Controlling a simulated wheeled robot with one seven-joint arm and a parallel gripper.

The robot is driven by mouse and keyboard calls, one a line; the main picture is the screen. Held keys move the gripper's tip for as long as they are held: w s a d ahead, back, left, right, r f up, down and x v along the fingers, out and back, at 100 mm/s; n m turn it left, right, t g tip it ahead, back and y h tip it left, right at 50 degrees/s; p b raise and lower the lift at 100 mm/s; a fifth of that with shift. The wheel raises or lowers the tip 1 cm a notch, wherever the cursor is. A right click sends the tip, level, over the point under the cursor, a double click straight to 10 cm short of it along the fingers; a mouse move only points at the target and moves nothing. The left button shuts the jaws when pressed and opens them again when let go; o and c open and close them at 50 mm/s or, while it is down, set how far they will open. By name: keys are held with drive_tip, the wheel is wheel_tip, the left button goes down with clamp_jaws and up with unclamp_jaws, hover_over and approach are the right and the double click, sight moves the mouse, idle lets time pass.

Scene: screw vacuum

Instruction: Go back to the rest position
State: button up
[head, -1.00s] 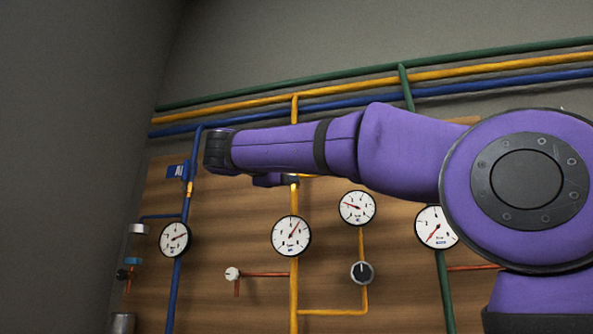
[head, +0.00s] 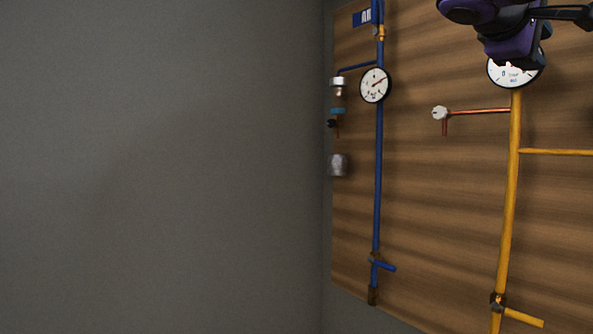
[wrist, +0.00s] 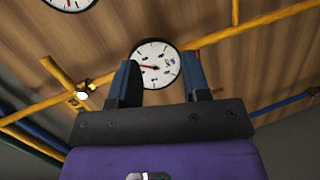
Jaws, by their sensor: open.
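My gripper is at the upper right of the head view (head: 570,13), beside the purple end of my arm, in front of the board. In the wrist view my gripper (wrist: 157,78) has its two dark fingers apart, with nothing between them. A round white gauge (wrist: 156,64) shows behind the fingertips. In the head view my arm partly covers a gauge (head: 513,72) on the yellow pipe.
A wooden board (head: 440,210) carries a blue pipe (head: 378,180), a yellow pipe (head: 507,210) and a gauge (head: 375,85). A small white knob (head: 439,113) sits on a red pipe. A bare grey wall (head: 160,170) fills the left.

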drive_tip(key=s+a+f+m+y, duration=0.1)
drive_tip(key=s+f+y, duration=0.3)
drive_tip(key=f, duration=0.7)
drive_tip(key=s+a+f+m+y, duration=0.1)
drive_tip(key=s+a+f+y, duration=0.3)
drive_tip(key=f, duration=0.8)
drive_tip(key=s+a+f+m+g+y, duration=0.1)
drive_tip(key=s+a+f+m+y, duration=0.1)
drive_tip(key=s+f+y, duration=0.3)
drive_tip(key=s+a+f, duration=0.1)
drive_tip(key=s+f, duration=0.2)
drive_tip(key=f, duration=0.4)
drive_tip(key=shift+f+y, duration=0.15)
drive_tip(key=shift+y, duration=0.15)
drive_tip(key=shift+d, duration=0.1)
